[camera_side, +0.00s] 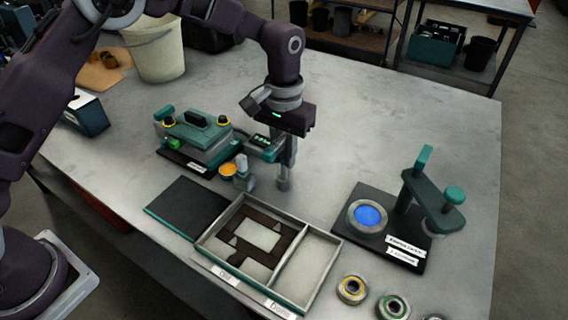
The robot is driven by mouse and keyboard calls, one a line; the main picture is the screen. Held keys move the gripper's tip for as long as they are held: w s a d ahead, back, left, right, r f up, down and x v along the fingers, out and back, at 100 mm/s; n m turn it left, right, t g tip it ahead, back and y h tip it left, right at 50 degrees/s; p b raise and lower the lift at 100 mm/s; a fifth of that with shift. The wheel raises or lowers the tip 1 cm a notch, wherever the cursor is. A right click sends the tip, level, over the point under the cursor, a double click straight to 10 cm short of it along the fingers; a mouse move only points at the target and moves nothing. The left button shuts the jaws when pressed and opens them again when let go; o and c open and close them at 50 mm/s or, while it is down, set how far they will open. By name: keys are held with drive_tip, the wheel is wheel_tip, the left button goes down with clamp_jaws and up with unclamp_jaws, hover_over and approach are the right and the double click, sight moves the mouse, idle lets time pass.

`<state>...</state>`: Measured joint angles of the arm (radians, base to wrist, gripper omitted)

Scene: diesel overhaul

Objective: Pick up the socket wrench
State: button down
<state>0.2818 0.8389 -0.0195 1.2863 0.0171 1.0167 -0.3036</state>
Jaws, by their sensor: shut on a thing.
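My gripper (289,152) points straight down over the middle of the table. It is shut on what looks like the socket wrench (283,183), a grey upright shaft with a wider lower end. The fingers hide much of its upper part. A dark piece with small green lights (263,143) shows just left of the fingers; I cannot tell whether it belongs to the wrench or to the green fixture beside it. The wrench's lower end is above or at the table surface behind the tray; I cannot tell whether it touches.
A divided tray (321,232) stands in front, with a dark pad (188,208) at its left. A green fixture (195,138) is left of my gripper. A stand with a blue disc (368,216) is at right. Several rings (353,289) lie in front.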

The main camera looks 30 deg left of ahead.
idle(0.8)
wheel_tip(320, 180, up, 10)
drive_tip(key=shift+r, duration=0.1)
drive_tip(key=c, duration=2)
unclamp_jaws()
clamp_jaws()
